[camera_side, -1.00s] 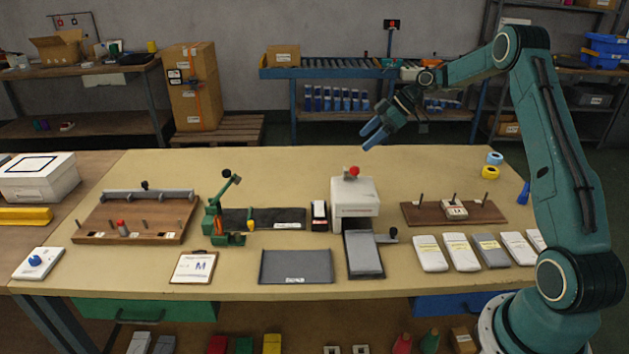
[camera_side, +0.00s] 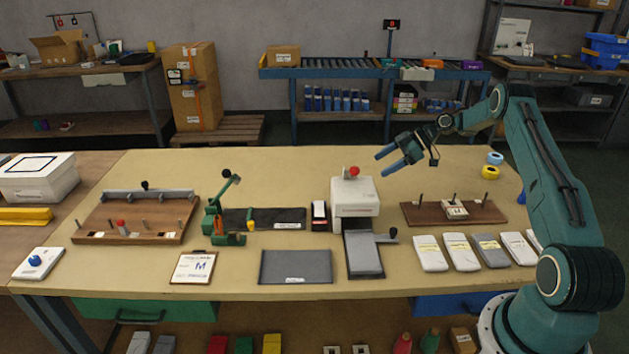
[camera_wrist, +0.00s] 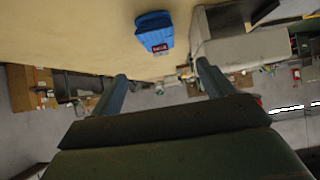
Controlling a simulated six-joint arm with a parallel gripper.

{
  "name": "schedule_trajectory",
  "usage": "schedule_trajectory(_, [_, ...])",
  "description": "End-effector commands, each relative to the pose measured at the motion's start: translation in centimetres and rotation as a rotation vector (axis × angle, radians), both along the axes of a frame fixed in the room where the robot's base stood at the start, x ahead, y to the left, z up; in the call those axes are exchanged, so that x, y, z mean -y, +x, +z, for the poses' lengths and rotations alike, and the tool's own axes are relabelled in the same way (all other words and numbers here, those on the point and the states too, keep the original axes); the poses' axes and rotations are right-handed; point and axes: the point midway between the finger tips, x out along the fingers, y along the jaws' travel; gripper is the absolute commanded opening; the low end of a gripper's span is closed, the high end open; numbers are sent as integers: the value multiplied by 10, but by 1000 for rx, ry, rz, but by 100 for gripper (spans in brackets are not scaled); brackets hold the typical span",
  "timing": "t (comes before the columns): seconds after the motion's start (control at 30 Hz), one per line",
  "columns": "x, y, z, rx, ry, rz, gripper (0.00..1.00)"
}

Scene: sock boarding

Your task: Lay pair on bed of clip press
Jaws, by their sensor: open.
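My gripper (camera_side: 380,164) is open and empty, held above the back right of the table, well apart from the goods. Its two blue fingers point left. In the wrist view my gripper (camera_wrist: 160,78) shows its fingers spread with nothing between them. Folded white and grey sock-like packs (camera_side: 460,252) lie in a row at the front right; the arm partly hides the last. A green lever press (camera_side: 225,215) stands left of centre, beside a dark strip (camera_side: 275,218). A white machine (camera_side: 354,200) with a red knob has a grey bed (camera_side: 363,257) in front. No label shows which is the clip press.
A wooden pegged board (camera_side: 425,213) lies behind the packs. A grey mat (camera_side: 296,267) and a clipboard marked M (camera_side: 194,267) lie in front. A larger wooden fixture (camera_side: 135,218) is at left. Tape rolls (camera_side: 491,172) sit at back right. The table's back middle is clear.

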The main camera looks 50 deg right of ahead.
Motion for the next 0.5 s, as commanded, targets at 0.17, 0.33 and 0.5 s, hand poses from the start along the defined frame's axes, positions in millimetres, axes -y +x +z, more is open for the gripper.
schedule_trajectory(0.17, [-13, 12, -14, -2, 2, 3, 80])
schedule_trajectory(0.33, [-28, 27, -29, -2, 2, 3, 80])
schedule_trajectory(0.5, [-39, 39, -42, -1, 1, 2, 80])
